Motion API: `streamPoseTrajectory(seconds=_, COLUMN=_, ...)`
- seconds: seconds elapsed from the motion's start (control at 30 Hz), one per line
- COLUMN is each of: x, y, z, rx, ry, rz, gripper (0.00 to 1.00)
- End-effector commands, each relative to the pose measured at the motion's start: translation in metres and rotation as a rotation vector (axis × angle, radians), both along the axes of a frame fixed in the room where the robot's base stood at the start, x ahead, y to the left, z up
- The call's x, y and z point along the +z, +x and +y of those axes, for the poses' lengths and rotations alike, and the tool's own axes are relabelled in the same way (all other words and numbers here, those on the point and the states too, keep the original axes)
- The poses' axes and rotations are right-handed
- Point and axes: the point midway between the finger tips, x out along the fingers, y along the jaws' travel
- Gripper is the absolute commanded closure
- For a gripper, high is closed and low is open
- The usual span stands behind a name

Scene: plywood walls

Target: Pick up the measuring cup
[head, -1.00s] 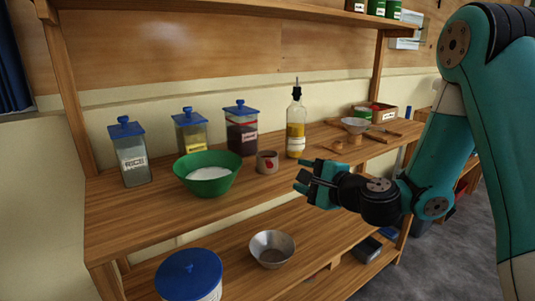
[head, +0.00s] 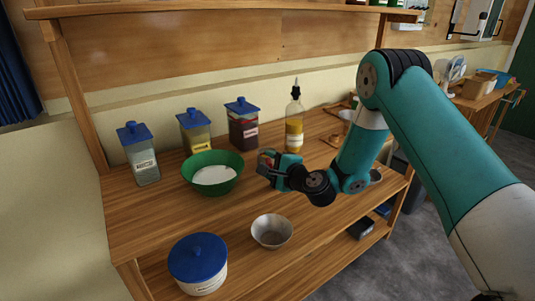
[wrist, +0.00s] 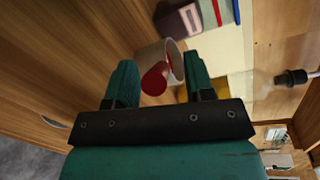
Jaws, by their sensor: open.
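A small pale cup with a red patch (wrist: 155,79), which I take to be the measuring cup, shows in the wrist view between and just beyond my gripper's fingers (wrist: 160,75). The fingers are apart, one on each side of it in the picture, and I cannot tell whether either touches it. In the head view my gripper (head: 266,163) is over the upper shelf, right of the green bowl, and mostly hides the cup.
The green bowl (head: 212,180) with white contents stands close left. Blue-lidded jars (head: 242,130) and an oil bottle (head: 294,125) stand behind. The upper shelf's front left is clear.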

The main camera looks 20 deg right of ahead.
Motion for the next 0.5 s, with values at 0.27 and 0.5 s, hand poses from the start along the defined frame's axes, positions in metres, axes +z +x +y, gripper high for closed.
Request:
streamPoseTrajectory(seconds=0.27, x=-0.0016, y=0.0063, z=0.0027, rx=0.0, ry=0.0, rz=-0.001, gripper=0.51)
streamPoseTrajectory(seconds=0.5, x=-0.0016, y=0.006, z=0.0025, rx=0.0, ry=0.0, rz=-0.001, gripper=0.86)
